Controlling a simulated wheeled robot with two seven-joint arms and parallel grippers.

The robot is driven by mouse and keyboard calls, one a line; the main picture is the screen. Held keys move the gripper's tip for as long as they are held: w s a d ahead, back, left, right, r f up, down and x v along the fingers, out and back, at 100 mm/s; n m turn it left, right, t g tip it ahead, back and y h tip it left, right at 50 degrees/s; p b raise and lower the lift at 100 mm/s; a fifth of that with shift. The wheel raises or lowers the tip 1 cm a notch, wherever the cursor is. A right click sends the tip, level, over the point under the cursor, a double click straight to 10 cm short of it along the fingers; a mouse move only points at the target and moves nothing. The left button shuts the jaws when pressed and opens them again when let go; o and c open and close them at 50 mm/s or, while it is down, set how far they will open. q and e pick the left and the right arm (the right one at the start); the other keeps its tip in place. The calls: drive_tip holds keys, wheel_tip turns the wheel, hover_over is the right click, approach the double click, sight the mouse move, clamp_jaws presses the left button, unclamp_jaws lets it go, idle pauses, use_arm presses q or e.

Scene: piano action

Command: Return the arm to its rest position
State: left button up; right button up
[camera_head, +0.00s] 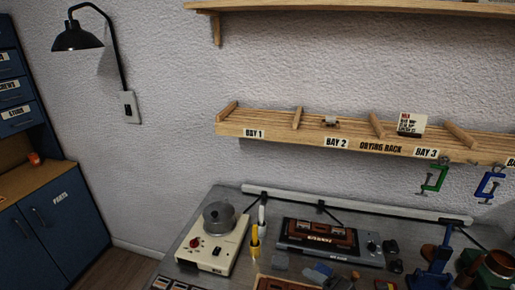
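Neither of my grippers nor any part of my arms shows in the head view, so I cannot see where they are or what they hold. The head view looks over a grey workbench (190,262) against a white wall. Above the bench hangs the wooden drying rack (280,133), labelled Bay 1, Bay 2 and Bay 3. A small light object (331,121) sits in Bay 2. A written card (411,124) stands near Bay 3.
A cream hot plate (208,250) with a metal pot (220,217) stands on the bench's left. A dark device (330,243) lies mid-bench. Green (434,178) and blue (490,184) clamps hang from the rack. A blue cabinet (62,220) and wall lamp (78,40) are left.

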drive_tip(key=s+d+f+m+g+h, duration=0.3)
drive_tip(key=s+d+f+m, duration=0.3)
drive_tip(key=s+m, duration=0.5)
drive_tip(key=s+d+f+m+g+h, duration=0.4)
drive_tip(key=s+f+m, duration=0.45)
drive_tip(key=m, duration=0.55)
wheel_tip(320, 180, down, 29)
drive_tip(key=b, duration=0.6)
drive_tip(key=s+d+f+g+b, duration=0.1)
drive_tip(key=s+f+b, duration=0.1)
drive_tip(key=s+f, duration=0.7)
drive_tip(key=s+d+f+g+b, duration=0.1)
drive_tip(key=s+f+b, duration=0.2)
drive_tip(key=s+f, duration=0.6)
wheel_tip(320, 180, down, 6)
drive_tip(key=shift+d, duration=0.4)
drive_tip(key=shift+s, duration=0.1)
